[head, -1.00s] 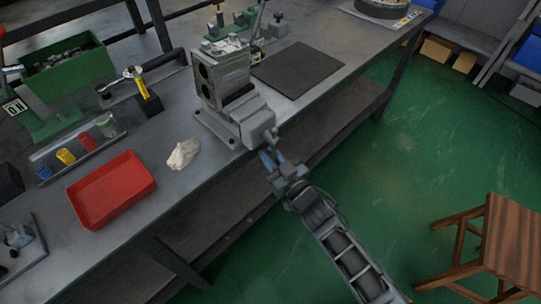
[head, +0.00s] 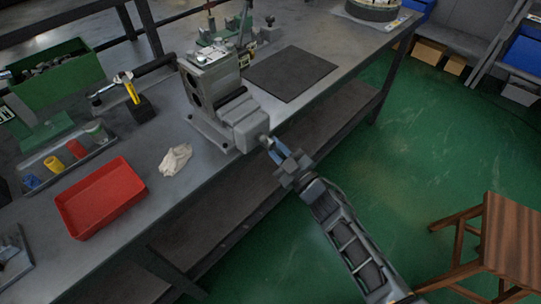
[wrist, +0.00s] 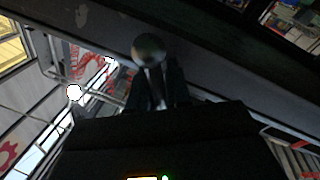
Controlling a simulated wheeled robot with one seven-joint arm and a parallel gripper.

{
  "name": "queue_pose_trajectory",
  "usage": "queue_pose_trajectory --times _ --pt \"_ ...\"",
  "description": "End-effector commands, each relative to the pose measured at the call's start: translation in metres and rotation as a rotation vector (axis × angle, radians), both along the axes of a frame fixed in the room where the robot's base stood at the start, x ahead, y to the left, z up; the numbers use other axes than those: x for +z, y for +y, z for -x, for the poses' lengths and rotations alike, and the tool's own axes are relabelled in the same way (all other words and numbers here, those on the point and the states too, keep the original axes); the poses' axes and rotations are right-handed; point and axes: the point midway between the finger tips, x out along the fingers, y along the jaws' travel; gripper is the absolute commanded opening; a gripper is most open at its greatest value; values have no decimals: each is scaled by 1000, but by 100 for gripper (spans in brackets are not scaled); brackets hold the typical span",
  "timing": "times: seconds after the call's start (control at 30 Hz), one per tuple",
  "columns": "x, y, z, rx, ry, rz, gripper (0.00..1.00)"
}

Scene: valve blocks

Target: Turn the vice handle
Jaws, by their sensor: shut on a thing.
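The grey vice (head: 243,121) is bolted at the front edge of the bench. A metal block with round holes (head: 212,82) stands upright at its back; I cannot tell whether the jaws touch it. The vice handle (head: 264,139) sticks out at the front, over the floor. My gripper (head: 276,151) reaches it from the lower right and is shut on it. In the wrist view, a round knob end of the handle (wrist: 150,48) shows just beyond my gripper (wrist: 157,92). The rest of the handle is hidden by the fingers and too dark to make out.
A wooden stool (head: 508,243) stands at lower right. Green floor around my arm is clear.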

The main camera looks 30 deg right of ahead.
Motion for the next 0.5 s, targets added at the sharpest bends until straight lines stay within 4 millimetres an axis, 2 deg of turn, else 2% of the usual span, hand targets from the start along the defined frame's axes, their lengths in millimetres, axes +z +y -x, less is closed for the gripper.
queue_pose_trajectory --times 0.5 --pt "32 -29 -9 -1 -154 469 0"
